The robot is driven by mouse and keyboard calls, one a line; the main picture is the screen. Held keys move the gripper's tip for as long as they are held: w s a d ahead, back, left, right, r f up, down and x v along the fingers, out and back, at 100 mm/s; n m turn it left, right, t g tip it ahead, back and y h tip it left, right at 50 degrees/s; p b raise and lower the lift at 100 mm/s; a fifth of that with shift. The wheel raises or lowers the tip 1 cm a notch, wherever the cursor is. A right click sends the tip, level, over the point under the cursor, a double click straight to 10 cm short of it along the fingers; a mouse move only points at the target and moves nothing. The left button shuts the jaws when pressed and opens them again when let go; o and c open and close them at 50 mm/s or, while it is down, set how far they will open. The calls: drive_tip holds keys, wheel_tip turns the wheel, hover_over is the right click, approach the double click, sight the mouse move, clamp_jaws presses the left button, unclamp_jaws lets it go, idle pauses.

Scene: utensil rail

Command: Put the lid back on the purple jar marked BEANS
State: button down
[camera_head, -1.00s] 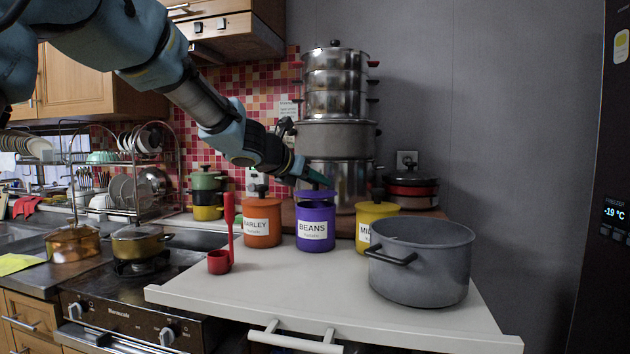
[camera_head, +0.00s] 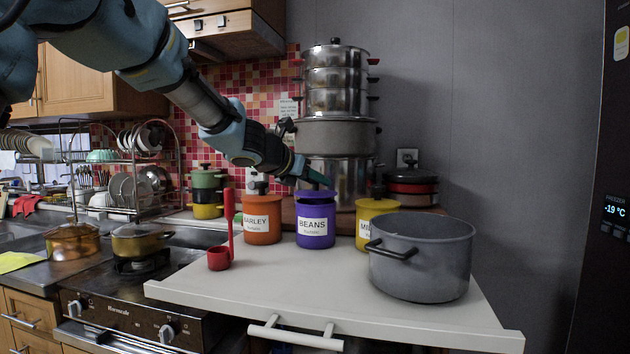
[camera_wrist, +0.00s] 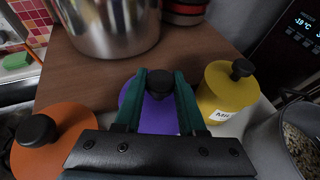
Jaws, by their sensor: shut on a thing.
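The purple jar marked BEANS (camera_head: 315,226) stands upright on the white counter, between an orange jar and a yellow jar. Its purple lid (camera_head: 315,195) is at the jar's mouth, lined up over it and looking about level. I cannot tell whether it is fully seated. My gripper (camera_head: 318,180) reaches down from the upper left and is shut on the lid's knob. In the wrist view my gripper (camera_wrist: 160,84) has its green fingers on either side of the lid's black knob (camera_wrist: 159,81). The purple lid (camera_wrist: 157,118) shows below the knob and hides the jar.
The orange jar (camera_head: 262,219) is close on the left and the yellow jar (camera_head: 366,220) close on the right. A big grey pot (camera_head: 425,265) stands front right, a red ladle (camera_head: 220,258) front left. Tall steel pots (camera_head: 337,170) stand behind. The counter's front middle is clear.

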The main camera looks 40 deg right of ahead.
drive_tip(key=shift+f+b, duration=0.8)
drive_tip(key=shift+c, duration=2.1)
unclamp_jaws()
drive_tip(key=v, duration=1)
drive_tip(key=shift+a+r+b, duration=0.2)
drive_tip(key=shift+a+b, duration=0.15)
